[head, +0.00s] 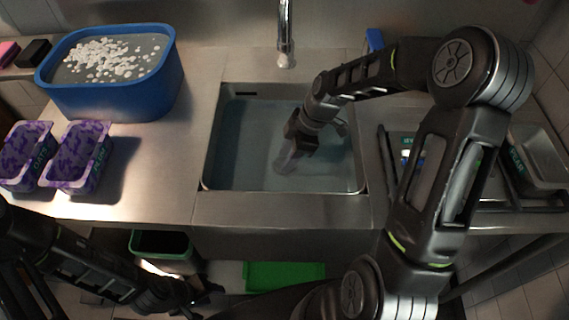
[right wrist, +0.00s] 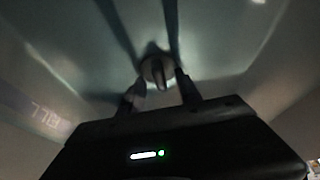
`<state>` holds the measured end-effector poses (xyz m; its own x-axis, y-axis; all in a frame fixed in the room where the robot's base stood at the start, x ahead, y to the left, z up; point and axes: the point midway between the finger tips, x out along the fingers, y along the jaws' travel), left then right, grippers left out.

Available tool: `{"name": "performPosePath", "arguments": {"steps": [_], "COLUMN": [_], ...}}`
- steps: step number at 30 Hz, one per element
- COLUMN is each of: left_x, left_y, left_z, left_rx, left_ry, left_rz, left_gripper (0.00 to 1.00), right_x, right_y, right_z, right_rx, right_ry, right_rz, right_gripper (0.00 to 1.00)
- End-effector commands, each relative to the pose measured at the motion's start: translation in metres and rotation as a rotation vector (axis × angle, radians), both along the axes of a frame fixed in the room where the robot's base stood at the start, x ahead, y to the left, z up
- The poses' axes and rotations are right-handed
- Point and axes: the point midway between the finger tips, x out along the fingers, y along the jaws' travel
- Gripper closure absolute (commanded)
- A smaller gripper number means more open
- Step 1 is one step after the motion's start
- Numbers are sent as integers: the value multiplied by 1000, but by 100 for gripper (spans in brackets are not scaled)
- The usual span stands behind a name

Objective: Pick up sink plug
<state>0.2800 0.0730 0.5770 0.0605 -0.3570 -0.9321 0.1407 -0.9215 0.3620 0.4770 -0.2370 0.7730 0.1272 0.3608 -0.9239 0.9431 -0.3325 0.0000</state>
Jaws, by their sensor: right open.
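The sink (head: 235,182) holds water in the middle of the counter. My right gripper (head: 286,160) reaches down into the water in the head view. In the right wrist view its two fingers (right wrist: 160,84) stand apart. The sink plug (right wrist: 157,67), a small round pale piece with a dark upright knob, shows between and just beyond the fingertips. I cannot tell whether a finger touches it. In the head view the gripper and water hide the plug. My left gripper (head: 196,296) is low at the bottom left, below the counter, dark and unclear.
A blue tub (head: 110,99) with white bits floating in it stands at the back left. Two purple-patterned containers (head: 80,158) are in front of it. A tap (head: 286,40) rises behind the sink. A dark rack and metal trays (head: 540,150) are at the right.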

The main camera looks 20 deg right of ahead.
Motion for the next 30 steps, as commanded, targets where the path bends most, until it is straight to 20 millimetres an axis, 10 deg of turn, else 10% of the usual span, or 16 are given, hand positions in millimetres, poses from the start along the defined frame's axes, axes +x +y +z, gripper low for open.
{"name": "performPosePath", "arguments": {"steps": [8,23,30], "left_x": [0,0,0], "left_y": [0,0,0], "left_z": [0,0,0], "left_rx": [0,0,0], "left_ry": [0,0,0], "left_rz": [0,0,0], "left_gripper": [63,63,63], "right_x": [0,0,0], "right_y": [0,0,0], "right_z": [0,0,0], "right_rx": [0,0,0], "right_ry": [0,0,0], "right_rz": [0,0,0], "right_gripper": [59,98,100]}}
